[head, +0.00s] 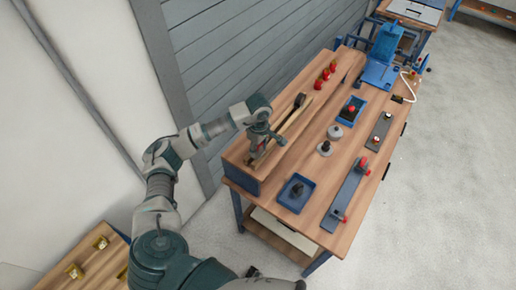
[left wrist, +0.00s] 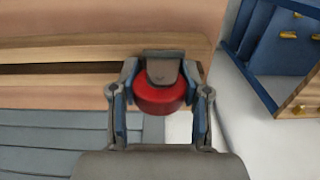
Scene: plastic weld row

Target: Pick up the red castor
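A red castor (left wrist: 160,98) with a grey bracket (left wrist: 163,68) shows in the left wrist view, between the two fingers of my left gripper (left wrist: 160,88). The fingers flank the wheel closely on both sides. Whether they press on it or leave a thin gap I cannot tell. In the head view my left gripper (head: 260,152) is low at the near end of the wooden rail on the bench, and the castor there is mostly hidden by it. Several other red castors (head: 325,74) stand farther along the rail. My right gripper is not seen.
A dark castor (head: 300,100) stands near the rail. The bench (head: 310,158) also holds a blue tray (head: 296,193), a second blue tray (head: 351,108), a long grey plate (head: 343,200) with red knobs, and a blue machine (head: 383,58). A ribbed wall (head: 235,60) runs along the left side.

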